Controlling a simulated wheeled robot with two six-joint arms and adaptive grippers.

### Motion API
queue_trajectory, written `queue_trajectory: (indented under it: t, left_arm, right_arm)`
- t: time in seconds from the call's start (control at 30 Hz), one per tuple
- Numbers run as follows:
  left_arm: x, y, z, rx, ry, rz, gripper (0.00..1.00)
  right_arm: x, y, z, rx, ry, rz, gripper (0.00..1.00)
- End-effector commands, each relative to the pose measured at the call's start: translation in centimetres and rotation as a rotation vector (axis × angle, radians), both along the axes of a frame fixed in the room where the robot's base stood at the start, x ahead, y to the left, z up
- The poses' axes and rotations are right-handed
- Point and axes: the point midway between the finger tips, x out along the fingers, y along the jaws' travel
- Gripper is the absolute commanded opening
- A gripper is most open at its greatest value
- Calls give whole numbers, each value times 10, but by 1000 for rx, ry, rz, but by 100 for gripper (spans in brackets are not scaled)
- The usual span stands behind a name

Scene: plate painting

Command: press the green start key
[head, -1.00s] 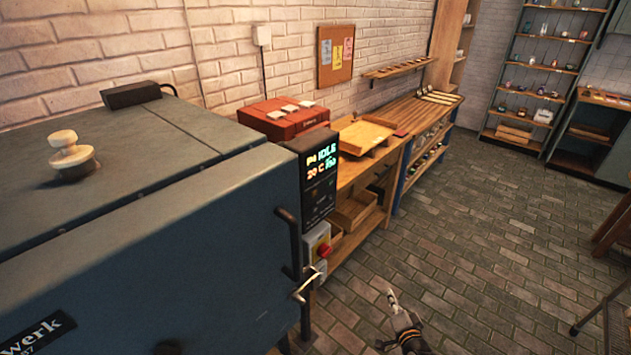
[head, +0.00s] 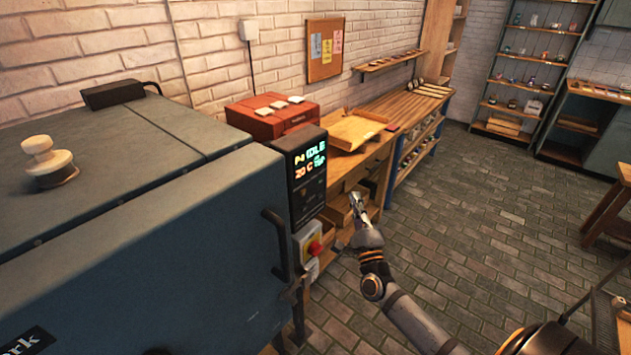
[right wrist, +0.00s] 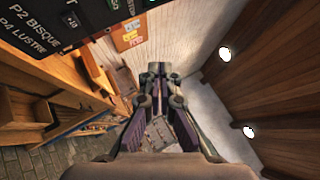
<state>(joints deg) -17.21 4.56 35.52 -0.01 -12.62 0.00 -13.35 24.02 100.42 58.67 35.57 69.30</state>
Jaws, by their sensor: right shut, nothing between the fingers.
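The dark control panel (head: 306,180) is on the right front corner of the blue-grey kiln (head: 150,265). Its display reads IDLE and 20 C. In the head view I cannot make out a green key on it. In the right wrist view the panel (right wrist: 62,28) fills the top left corner, with labels such as P2 BISQUE, and a small green patch (right wrist: 113,3) is cut by the top edge. My right gripper (head: 357,201) is shut and empty, to the right of the panel and apart from it. Its fingers also show in the right wrist view (right wrist: 156,70). My left gripper is out of view.
A red button on a yellow box (head: 313,246) sits below the panel. A dark handle (head: 275,235) stands out from the kiln front. A wooden bench (head: 370,150) with a tray and a red box (head: 270,117) is behind. The brick floor at right is mostly clear.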

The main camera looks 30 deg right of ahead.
Motion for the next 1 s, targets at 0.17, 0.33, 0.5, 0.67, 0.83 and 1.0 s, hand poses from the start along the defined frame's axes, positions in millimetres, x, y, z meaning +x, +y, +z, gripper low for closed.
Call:
queue_trajectory:
  t: [0.17, 0.33, 0.5, 0.67, 0.83, 1.0]
  left_arm:
    - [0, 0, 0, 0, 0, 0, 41]
    - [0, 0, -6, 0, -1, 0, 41]
    - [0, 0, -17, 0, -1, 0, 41]
    - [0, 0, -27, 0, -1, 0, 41]
    - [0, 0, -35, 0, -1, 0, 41]
    - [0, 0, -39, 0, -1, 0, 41]
  right_arm:
    - [0, 0, 0, -2, 1, -1, 0]
    - [8, 3, -2, -1, -2, -1, 0]
    - [29, 12, -4, -1, -1, -2, 0]
    - [51, 21, -3, -1, -1, -2, 0]
    - [70, 28, -3, -3, 0, -2, 0]
    - [80, 33, -2, -3, 2, -1, 0]
